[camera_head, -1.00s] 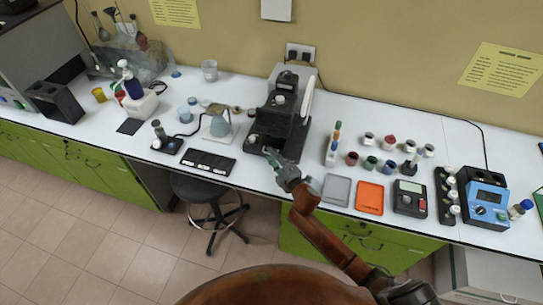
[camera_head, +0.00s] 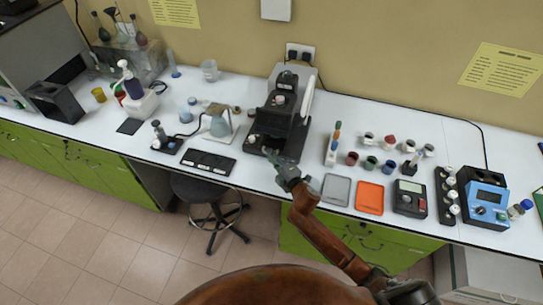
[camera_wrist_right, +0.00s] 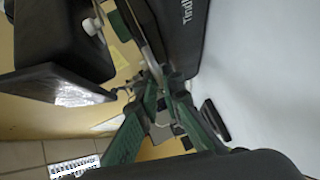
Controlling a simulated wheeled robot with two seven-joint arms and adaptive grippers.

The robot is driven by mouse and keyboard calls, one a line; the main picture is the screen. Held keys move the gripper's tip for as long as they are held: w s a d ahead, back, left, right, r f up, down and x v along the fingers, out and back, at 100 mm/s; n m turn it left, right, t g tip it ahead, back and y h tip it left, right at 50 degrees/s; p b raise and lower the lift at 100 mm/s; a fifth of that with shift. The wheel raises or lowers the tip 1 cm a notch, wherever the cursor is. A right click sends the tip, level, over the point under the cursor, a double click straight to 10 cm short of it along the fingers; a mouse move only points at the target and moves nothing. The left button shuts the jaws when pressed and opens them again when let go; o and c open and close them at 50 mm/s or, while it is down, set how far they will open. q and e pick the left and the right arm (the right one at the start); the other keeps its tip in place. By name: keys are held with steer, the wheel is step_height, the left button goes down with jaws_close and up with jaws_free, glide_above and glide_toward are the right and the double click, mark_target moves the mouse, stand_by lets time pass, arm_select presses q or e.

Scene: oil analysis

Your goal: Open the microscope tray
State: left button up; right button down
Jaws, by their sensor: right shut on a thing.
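The black microscope (camera_head: 283,112) stands on the white bench near the middle of the head view. My right gripper (camera_head: 268,153) is at the front edge of its base, its green fingers pointing at it. In the right wrist view the fingers of my right gripper (camera_wrist_right: 163,85) come together beside the black microscope body (camera_wrist_right: 180,30). They are shut on a small part there, apparently of the microscope tray; the fingers hide most of it. I cannot tell how far the tray is out. My left gripper is not in view.
A dark slide holder (camera_head: 208,162) lies left of the microscope. A vial rack (camera_head: 333,148), a grey tray (camera_head: 336,190) and an orange tray (camera_head: 369,197) are to the right. A stool (camera_head: 205,195) stands below the bench. The floor in front is clear.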

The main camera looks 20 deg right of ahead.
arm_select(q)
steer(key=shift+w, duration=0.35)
arm_select(e)
steer(key=shift+f, duration=0.1)
steer(key=shift+s+a, duration=0.2)
steer(key=shift+s, duration=0.1)
arm_select(q)
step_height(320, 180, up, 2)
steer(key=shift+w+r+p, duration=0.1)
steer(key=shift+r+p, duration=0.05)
steer(key=shift+p, duration=0.95)
arm_select(e)
steer(key=s+a, duration=0.2)
steer(key=s, duration=0.1)
steer(key=s+a, duration=0.2)
steer(key=s, duration=0.1)
steer(key=s+a, duration=0.2)
steer(key=shift+s, duration=0.4)
steer(key=c, duration=2.1)
jaws_free()
steer(key=shift+s+d, duration=0.1)
steer(key=v, duration=1.1)
steer(key=shift+s, duration=0.4)
